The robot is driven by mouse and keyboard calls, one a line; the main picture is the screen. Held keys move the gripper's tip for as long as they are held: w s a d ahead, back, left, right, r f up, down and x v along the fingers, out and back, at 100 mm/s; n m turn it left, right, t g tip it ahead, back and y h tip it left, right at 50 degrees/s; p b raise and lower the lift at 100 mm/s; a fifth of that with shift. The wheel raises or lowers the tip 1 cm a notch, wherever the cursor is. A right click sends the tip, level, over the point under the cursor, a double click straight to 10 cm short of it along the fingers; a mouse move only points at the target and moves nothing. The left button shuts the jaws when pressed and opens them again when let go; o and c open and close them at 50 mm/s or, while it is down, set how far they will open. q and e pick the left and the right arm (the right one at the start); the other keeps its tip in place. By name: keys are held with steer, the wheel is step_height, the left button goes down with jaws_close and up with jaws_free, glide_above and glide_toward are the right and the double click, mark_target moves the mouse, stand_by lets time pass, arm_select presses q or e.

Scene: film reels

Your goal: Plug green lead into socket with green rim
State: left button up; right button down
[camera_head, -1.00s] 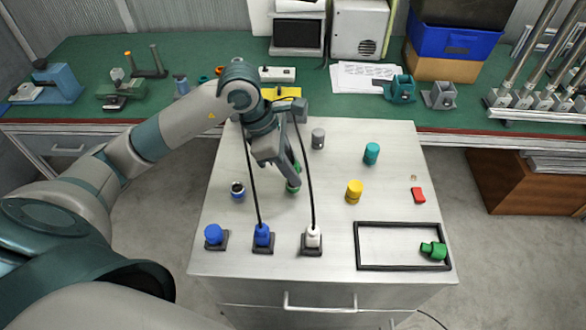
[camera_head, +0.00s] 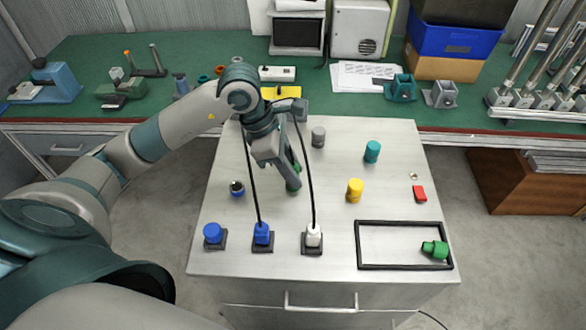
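My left gripper (camera_head: 288,177) points down over the middle of the white cabinet top, with its fingertips low near the surface. A green thing (camera_head: 294,187) shows at its fingertips, mostly hidden by the fingers. I cannot tell whether it is the green-rimmed socket, a green plug or both, nor whether the fingers grip it. A green connector-like piece (camera_head: 434,249) lies on its side inside a black rectangular frame (camera_head: 388,222) at the front right. My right gripper is out of view.
A blue plug (camera_head: 262,235) and a white plug (camera_head: 313,237) stand in black holders with black cables rising behind. A blue knob (camera_head: 213,233) and a blue-rimmed socket (camera_head: 237,188) are at left. Yellow (camera_head: 355,190), teal (camera_head: 372,151) and grey (camera_head: 318,137) cylinders and a red block (camera_head: 419,194) stand around.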

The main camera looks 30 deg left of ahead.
arm_select(q)
steer(key=shift+r, duration=0.15)
steer(key=p+v, duration=0.4)
steer(key=v, duration=0.6)
steer(key=shift+r, duration=0.35)
stand_by(0.8)
steer(key=shift+a, duration=0.1)
steer(key=shift+s, duration=0.15)
stand_by(0.6)
